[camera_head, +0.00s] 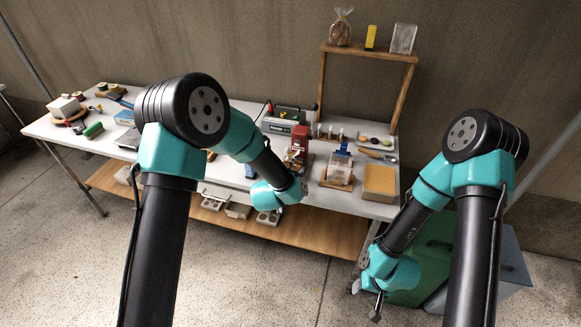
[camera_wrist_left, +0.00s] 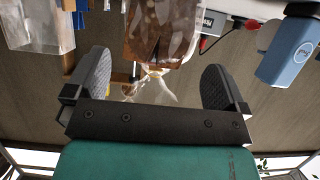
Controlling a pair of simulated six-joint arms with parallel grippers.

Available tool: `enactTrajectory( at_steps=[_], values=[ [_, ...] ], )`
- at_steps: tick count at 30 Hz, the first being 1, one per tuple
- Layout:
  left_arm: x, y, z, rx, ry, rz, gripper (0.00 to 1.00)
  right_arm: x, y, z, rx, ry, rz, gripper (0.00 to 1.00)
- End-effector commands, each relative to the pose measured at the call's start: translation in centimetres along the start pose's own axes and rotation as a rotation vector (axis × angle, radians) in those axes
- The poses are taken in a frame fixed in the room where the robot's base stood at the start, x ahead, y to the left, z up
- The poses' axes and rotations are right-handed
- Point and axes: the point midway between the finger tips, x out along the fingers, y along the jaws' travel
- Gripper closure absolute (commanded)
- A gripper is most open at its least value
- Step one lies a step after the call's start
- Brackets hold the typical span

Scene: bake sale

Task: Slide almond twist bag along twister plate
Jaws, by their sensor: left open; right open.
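In the left wrist view, a clear bag with brown contents (camera_wrist_left: 160,40) is in front of my left gripper (camera_wrist_left: 158,85). Its gathered, whitish neck lies in the gap between the two fingers, apart from both. The gripper is open. In the head view, my left gripper (camera_head: 302,184) is at the table's front edge, mostly hidden by its own wrist, and little of this bag can be made out. I cannot pick out the twister plate for certain. My right gripper (camera_head: 367,300) is open and empty, low in front of the table's right end.
A red device (camera_head: 299,142) stands just behind my left gripper. A wooden display frame (camera_head: 367,53) holds another bag (camera_head: 341,28). A blue device (camera_wrist_left: 289,53) shows in the left wrist view.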

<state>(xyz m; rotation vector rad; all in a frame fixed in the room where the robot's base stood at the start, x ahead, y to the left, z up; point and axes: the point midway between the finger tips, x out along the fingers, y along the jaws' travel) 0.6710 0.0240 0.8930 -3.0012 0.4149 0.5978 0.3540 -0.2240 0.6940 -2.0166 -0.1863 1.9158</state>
Motion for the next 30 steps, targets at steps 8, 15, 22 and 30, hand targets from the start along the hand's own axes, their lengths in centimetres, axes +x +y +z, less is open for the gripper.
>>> enactTrajectory(
  at_steps=[8, 15, 22, 30],
  values=[
    [4.2, 0.0, 0.0, 0.001, 0.001, 0.000, 0.00, 0.0, 0.0, 0.0, 0.000, 0.000, 0.000, 0.57],
    [6.0, 0.0, 0.0, 0.000, 0.001, 0.000, 0.00, 0.0, 0.0, 0.0, 0.000, 0.000, 0.000, 0.57],
    [6.1, 0.0, 0.0, 0.000, 0.000, 0.000, 0.00, 0.0, 0.0, 0.0, 0.000, 0.000, 0.000, 0.57],
    [6.1, 0.0, 0.0, 0.000, 0.000, 0.000, 0.20, 0.0, 0.0, 0.0, 0.000, 0.000, 0.000, 0.57]
  ],
)
